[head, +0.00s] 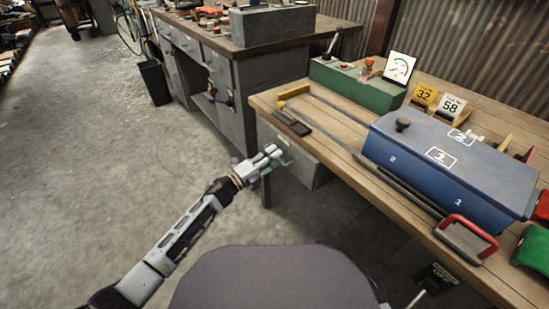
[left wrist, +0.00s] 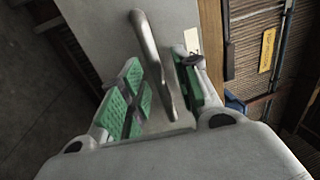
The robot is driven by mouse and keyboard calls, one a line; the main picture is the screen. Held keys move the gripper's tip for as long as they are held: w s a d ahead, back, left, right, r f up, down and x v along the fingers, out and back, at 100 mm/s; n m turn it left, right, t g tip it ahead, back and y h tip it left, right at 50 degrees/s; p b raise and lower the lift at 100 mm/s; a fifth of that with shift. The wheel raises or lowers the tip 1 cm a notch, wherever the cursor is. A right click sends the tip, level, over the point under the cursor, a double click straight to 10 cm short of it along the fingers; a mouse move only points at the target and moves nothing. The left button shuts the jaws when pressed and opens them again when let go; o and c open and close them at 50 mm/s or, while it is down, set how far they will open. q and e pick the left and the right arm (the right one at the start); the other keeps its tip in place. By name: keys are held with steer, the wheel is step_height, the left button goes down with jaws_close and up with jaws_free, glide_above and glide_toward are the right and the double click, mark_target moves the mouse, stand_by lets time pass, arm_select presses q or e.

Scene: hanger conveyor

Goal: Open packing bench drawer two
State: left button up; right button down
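A grey drawer front (head: 306,169) sits under the left end of the wooden packing bench (head: 345,150). It looks shut, and I cannot read a number on it. My left gripper (head: 272,158) is at this drawer's front. In the left wrist view, the bar handle (left wrist: 152,55) stands out from the grey drawer face (left wrist: 95,25). The green-padded fingers of the left gripper (left wrist: 160,95) are apart, one on each side of the handle. I see a gap on the left side; contact on the right is unclear. My right gripper is not in view.
A blue box (head: 450,165) marked 1 and 2, a red-handled tool (head: 467,238) and a green box (head: 355,88) stand on the bench. A grey workbench (head: 235,100) and black bin (head: 155,82) are behind. The floor at left is clear.

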arm_select(q)
steer(key=shift+w+d, duration=0.2)
jaws_close()
stand_by(0.4)
